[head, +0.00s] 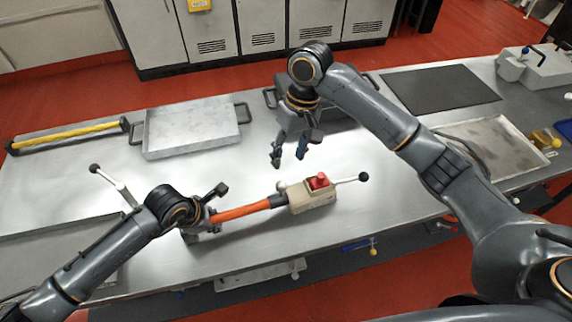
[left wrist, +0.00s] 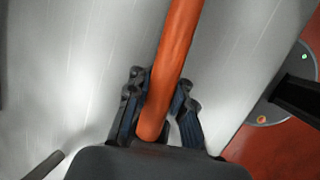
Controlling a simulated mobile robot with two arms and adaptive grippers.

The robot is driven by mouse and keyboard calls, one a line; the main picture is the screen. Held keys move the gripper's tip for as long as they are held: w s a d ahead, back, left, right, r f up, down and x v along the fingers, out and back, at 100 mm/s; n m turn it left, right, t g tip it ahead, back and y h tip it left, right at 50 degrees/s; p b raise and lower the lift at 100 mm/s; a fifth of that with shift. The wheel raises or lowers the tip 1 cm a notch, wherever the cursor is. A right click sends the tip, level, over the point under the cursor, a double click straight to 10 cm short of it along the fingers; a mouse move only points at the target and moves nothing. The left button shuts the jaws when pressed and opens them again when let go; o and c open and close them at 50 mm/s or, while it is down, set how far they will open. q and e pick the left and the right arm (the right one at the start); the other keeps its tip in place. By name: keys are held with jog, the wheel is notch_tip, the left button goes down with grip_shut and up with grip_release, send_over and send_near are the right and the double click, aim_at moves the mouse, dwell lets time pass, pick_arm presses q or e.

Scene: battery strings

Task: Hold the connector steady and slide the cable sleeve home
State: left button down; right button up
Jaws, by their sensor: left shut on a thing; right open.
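The connector (head: 312,196) is a beige block with a red part on top, lying on the steel bench. A lever with a black ball sticks out to its right. The orange cable sleeve (head: 240,211) runs from my left gripper to the connector's left side, with a dark section at that end; whether it is fully seated cannot be told. My left gripper (head: 205,226) is shut on the sleeve near its left end. In the left wrist view the sleeve (left wrist: 177,50) lies between the fingers. My right gripper (head: 289,155) is open and empty above the bench, behind the connector.
A metal tray (head: 190,143) with handles and a yellow bar (head: 70,134) lie at the back left. A black mat (head: 440,88) and a shallow tray (head: 519,150) lie to the right. Bare bench (head: 345,150) lies behind the connector.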

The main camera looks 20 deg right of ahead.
pick_arm(q)
jog(key=shift+d+r, duration=0.1)
pick_arm(e)
jog(key=shift+r, duration=0.3)
pick_arm(q)
jog(key=c, duration=1.1)
grip_release()
jog(key=v, duration=1.2)
